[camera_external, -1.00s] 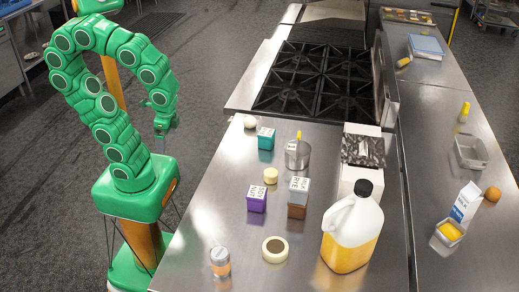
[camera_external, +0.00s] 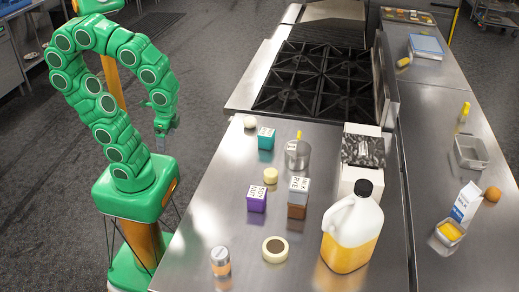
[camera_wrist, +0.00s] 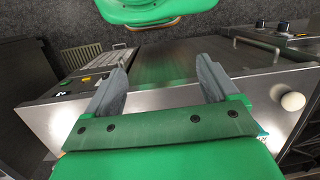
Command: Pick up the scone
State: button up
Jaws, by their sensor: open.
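A small pale-yellow round piece (camera_external: 270,175), which looks like the scone, sits on the steel counter (camera_external: 200,220) in the external view. It stands between the purple box and the teal box. I cannot make it out in the wrist view. My gripper (camera_external: 161,145) hangs pointing down to the left of the counter, well apart from the scone. In the wrist view my gripper (camera_wrist: 160,85) is open, with its two grey fingers spread and nothing between them.
Around it stand a white egg-like ball (camera_external: 250,122), teal box (camera_external: 266,138), metal pot (camera_external: 298,154), purple box (camera_external: 257,198), brown-and-white box (camera_external: 298,198), ring (camera_external: 275,249), shaker (camera_external: 220,262) and large jug (camera_external: 351,228). A stove (camera_external: 315,80) lies behind. The counter's left front is mostly clear.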

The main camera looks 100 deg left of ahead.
jog(key=w+d+r+n+t+h, duration=0.2)
jog(key=w+d+n, duration=0.15)
jog(key=w, duration=0.25)
jog(key=w+d+r+n+t+h, duration=0.1)
jog(key=w+d+n+h, duration=0.25)
jog(key=w, duration=0.25)
jog(key=w+a+r+n+t, duration=0.2)
jog(key=w+a+n, duration=0.1)
jog(key=w+n, duration=0.3)
jog(key=w+a+r+n+t, duration=0.2)
jog(key=w+a+n+t, duration=0.15)
jog(key=w, duration=0.35)
jog(key=n+t+h, duration=0.2)
jog(key=n+h, duration=0.3)
jog(key=n, duration=0.4)
send_near(275, 179)
jog(key=shift+w+d+f, duration=0.2)
jog(key=shift+d+f, duration=0.35)
jog(key=shift+x, duration=3.9)
jog(key=shift+w+r, duration=0.15)
jog(key=shift+r, duration=0.05)
jog(key=shift+t, duration=0.25)
jog(key=c, duration=1.1)
